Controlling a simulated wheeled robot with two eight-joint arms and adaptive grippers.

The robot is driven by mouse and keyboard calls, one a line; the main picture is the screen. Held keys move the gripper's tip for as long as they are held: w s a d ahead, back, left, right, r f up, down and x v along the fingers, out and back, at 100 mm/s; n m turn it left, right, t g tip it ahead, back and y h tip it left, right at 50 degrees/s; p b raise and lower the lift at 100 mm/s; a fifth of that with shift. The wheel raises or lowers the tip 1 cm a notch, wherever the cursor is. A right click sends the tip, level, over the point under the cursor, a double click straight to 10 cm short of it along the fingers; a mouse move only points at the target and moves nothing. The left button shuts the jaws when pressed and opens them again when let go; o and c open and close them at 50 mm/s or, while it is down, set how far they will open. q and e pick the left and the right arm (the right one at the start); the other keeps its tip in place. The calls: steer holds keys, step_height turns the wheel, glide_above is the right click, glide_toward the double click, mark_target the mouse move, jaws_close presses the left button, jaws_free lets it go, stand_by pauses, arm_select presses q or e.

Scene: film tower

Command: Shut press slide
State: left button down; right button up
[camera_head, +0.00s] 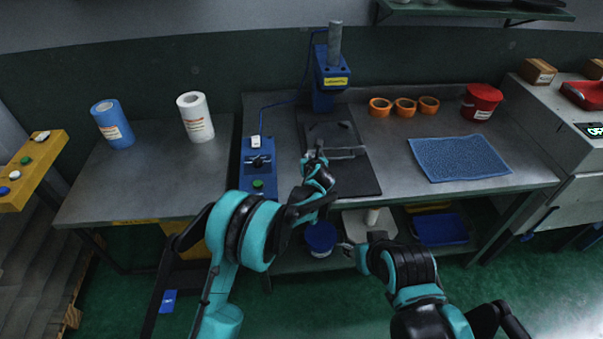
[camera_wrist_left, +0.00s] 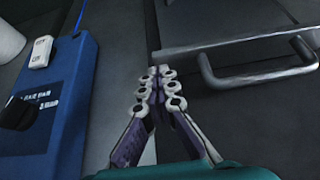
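The press (camera_head: 331,80) is a blue head with a grey column at the back of the middle bench. The dark press slide (camera_head: 349,178) lies flat in front of it, with a grey bar handle (camera_head: 347,153) on top. The handle also shows in the left wrist view (camera_wrist_left: 258,83), right of the fingers. My left gripper (camera_head: 313,158) is at the left end of the handle, low over the slide. In the left wrist view its fingers (camera_wrist_left: 163,76) are together with nothing seen between them. My right gripper (camera_head: 352,246) is below the bench front; its fingers are too small to judge.
A blue control box (camera_head: 259,165) stands just left of the slide. A blue mat (camera_head: 459,158), orange rings (camera_head: 404,107) and a red bucket (camera_head: 481,101) are to the right. Two rolls (camera_head: 195,117) stand on the left table. A blue tub (camera_head: 320,237) is on the lower shelf.

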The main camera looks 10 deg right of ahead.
arm_select(q)
steer(key=w, duration=0.7)
steer(key=shift+w+d, duration=0.1)
steer(key=shift+w, duration=0.05)
steer(key=shift+w+r, duration=0.15)
steer(key=shift+w, duration=0.05)
